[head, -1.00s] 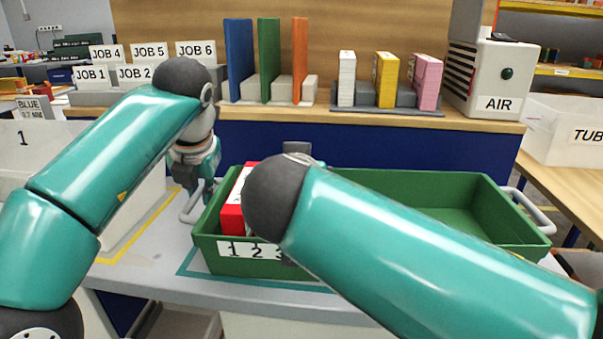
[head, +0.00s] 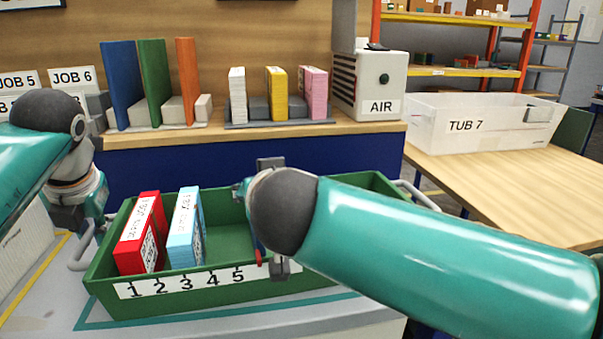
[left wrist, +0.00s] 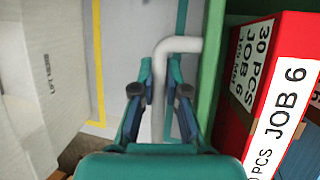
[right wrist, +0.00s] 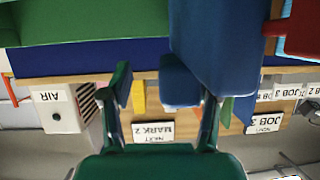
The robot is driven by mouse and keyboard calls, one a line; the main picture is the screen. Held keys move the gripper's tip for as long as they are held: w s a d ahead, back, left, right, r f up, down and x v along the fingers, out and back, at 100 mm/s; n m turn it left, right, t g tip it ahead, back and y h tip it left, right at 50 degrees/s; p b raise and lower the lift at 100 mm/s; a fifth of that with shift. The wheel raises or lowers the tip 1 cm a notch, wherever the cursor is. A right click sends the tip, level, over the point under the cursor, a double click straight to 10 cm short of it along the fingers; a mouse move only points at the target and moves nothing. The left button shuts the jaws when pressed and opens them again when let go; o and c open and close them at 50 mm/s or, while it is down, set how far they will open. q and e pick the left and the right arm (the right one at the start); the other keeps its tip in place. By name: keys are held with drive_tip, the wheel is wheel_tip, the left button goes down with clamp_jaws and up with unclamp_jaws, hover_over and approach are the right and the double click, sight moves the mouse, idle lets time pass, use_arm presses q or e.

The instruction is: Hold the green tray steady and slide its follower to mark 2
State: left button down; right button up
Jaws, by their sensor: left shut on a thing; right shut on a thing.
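The green tray (head: 222,281) sits on the grey bench, with marks 1 to 5 readable on its front strip. My left gripper (left wrist: 163,95) is shut on the tray's left handle (left wrist: 159,125), also seen in the head view (head: 78,262). The follower is a blue plate (right wrist: 215,45) with a red pointer (head: 260,257), just right of mark 5. My right gripper (right wrist: 165,90) is shut on the follower's blue tab (right wrist: 180,82). In the head view its wrist hides most of the follower. A red box (head: 150,248) and a light blue box (head: 183,245) stand upright in the tray's left part.
On the back bench stand colored boards (head: 152,85), white, yellow and pink blocks (head: 277,95), and the AIR unit (head: 370,85). A sign reading NEXT MARK 2 (right wrist: 153,131) shows in the right wrist view. The tray floor right of the light blue box is clear (head: 225,235).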

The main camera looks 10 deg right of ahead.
drive_tip(key=d, duration=1.7)
drive_tip(key=v, duration=1)
drive_tip(key=shift+s+d+r, duration=0.2)
drive_tip(key=shift+d, duration=0.1)
drive_tip(key=a+x, duration=0.1)
drive_tip(key=x, duration=1)
drive_tip(key=shift+w+a, duration=0.2)
drive_tip(key=shift+a, duration=0.15)
clamp_jaws()
